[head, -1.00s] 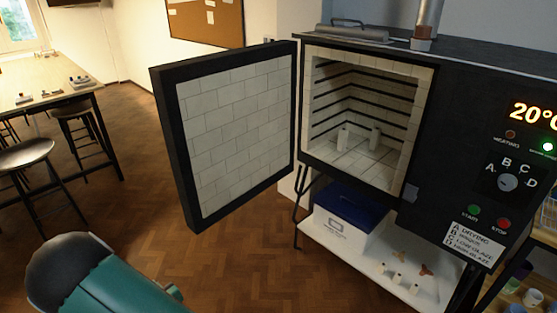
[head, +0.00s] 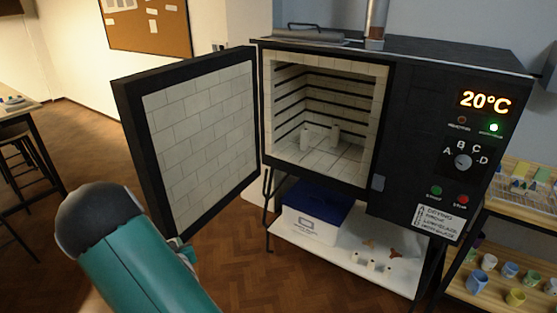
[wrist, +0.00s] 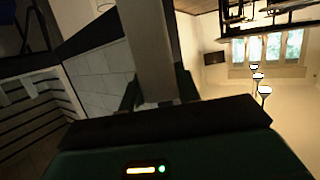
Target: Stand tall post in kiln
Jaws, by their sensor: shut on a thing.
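The kiln (head: 415,130) stands open, its brick-lined door (head: 205,125) swung to the left. Inside, two pale posts, one at the left (head: 306,134) and one at the right (head: 335,134), stand on the kiln floor (head: 320,158) toward the back. In the wrist view my gripper (wrist: 158,98) is shut on a long pale post (wrist: 150,45), which runs up out of the picture. The kiln door (wrist: 100,75) lies behind it there, with the chamber (wrist: 40,110) at the left. In the head view my teal arm hides the gripper and its post.
Under the kiln, a white shelf (head: 345,262) holds a blue-lidded box (head: 315,212), several short posts (head: 372,265) and brown stilts (head: 395,253). A rack (head: 500,225) with cups stands at the right. A table (head: 18,118) is at the left. The wooden floor before the kiln is clear.

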